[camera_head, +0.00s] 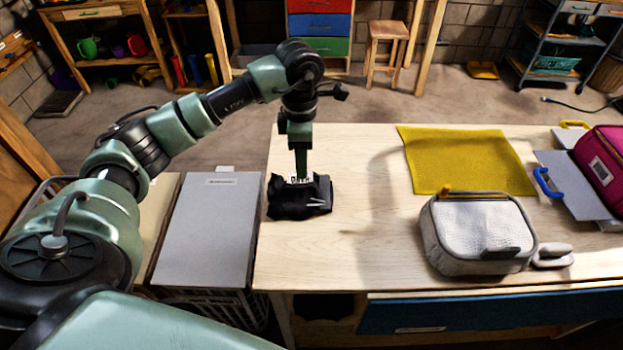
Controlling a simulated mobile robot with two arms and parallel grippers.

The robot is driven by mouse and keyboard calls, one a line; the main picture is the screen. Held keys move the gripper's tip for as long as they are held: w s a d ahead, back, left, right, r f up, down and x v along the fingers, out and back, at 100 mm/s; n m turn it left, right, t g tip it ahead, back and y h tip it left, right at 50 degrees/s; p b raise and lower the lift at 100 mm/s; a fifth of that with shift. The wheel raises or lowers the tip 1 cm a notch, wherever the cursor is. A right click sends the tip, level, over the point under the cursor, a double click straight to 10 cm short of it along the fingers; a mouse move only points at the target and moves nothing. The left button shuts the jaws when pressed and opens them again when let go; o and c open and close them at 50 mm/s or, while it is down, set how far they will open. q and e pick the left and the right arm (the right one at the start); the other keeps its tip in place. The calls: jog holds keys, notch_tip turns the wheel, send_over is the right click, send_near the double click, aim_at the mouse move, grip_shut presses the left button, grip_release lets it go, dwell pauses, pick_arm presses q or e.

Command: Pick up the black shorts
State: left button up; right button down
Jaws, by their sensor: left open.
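The black shorts (287,207) lie crumpled in a small heap near the left edge of the wooden table (343,255). A small white patch with dark marks shows at their top, and a pale mark shows at their right side. My left gripper (301,176) points straight down over the shorts. Its fingertips reach the top of the heap. The jaws are open, though the tips are small and partly hidden against the dark cloth. My right gripper is not in view.
A grey-white zip case (478,235) and a yellow cloth (465,160) lie on the table's right half. A magenta bag (606,165) and grey boards (571,188) are at the far right. A grey-lidded bin (208,232) stands left of the table. The tabletop middle is clear.

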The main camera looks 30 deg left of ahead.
aim_at(299, 184)
pick_arm(q)
jog(key=shift+s+f, duration=0.3)
jog(key=shift+s+a+f+p, duration=0.15)
jog(key=shift+s+f+p, duration=0.6)
jog(key=shift+f+p, duration=0.25)
jog(key=f, duration=0.1)
jog(key=w+f+p, duration=0.1)
jog(key=f, duration=0.1)
jog(key=shift+a, duration=0.1)
jog(key=shift+f, duration=0.6)
jog(key=c, duration=0.9)
grip_shut()
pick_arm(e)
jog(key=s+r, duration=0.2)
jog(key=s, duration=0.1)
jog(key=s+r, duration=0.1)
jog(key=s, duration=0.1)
pick_arm(q)
jog(key=shift+w+r, duration=0.1)
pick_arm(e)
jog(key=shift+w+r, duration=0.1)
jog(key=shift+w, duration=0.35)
